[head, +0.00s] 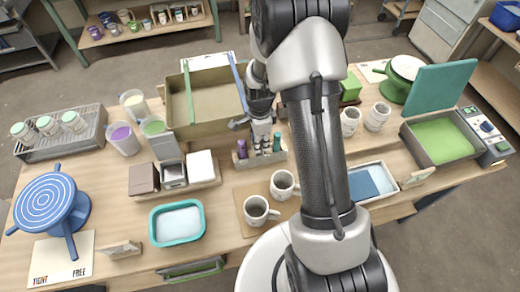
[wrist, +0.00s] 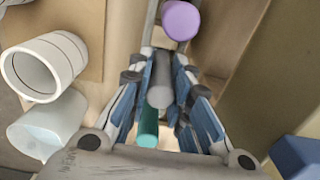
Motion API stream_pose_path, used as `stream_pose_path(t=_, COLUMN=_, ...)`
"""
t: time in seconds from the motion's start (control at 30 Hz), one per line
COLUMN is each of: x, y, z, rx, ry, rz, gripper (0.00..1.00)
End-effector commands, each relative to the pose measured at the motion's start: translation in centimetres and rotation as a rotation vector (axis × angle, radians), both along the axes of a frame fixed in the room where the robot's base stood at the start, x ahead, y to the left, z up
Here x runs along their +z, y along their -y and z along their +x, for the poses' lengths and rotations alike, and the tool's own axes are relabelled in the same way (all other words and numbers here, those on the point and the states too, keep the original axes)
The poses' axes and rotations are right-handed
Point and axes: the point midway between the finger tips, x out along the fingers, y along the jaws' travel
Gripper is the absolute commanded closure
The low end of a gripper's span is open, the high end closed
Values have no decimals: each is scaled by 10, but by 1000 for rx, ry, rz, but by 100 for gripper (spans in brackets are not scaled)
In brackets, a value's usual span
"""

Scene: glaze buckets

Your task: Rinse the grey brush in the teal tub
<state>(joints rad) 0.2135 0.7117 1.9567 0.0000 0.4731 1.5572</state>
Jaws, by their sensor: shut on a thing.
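The teal tub (head: 178,222) holds pale liquid and stands at the front of the table, left of centre. The brush holder (head: 272,159) stands near the table's middle with a purple handle (head: 242,149) and a teal handle (head: 277,142) upright in it. My gripper (head: 261,122) is directly above the holder, between these two. In the wrist view its fingers (wrist: 163,68) are shut on the grey brush handle (wrist: 160,95), with the purple handle beyond and the teal one nearer. The grey brush's lower end is hidden, so I cannot tell whether it still sits in the holder.
Two grey mugs (head: 256,211) stand on a board right of the tub. An olive bin (head: 206,127) with a green and a blue stick across it stands behind the holder. Dark and white blocks (head: 201,164) sit behind the tub. Bare table lies between tub and mugs.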

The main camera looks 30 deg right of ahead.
Motion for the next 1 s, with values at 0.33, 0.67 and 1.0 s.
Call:
stream_pose_path(t=0.33, x=1, y=0, z=0, rx=0, ry=0, rz=0, gripper=100)
stream_pose_path(t=0.67, x=25, y=0, z=0, rx=0, ry=0, rz=0, gripper=100)
stream_pose_path(t=1.0, x=56, y=0, z=0, rx=0, ry=1, rz=0, gripper=100)
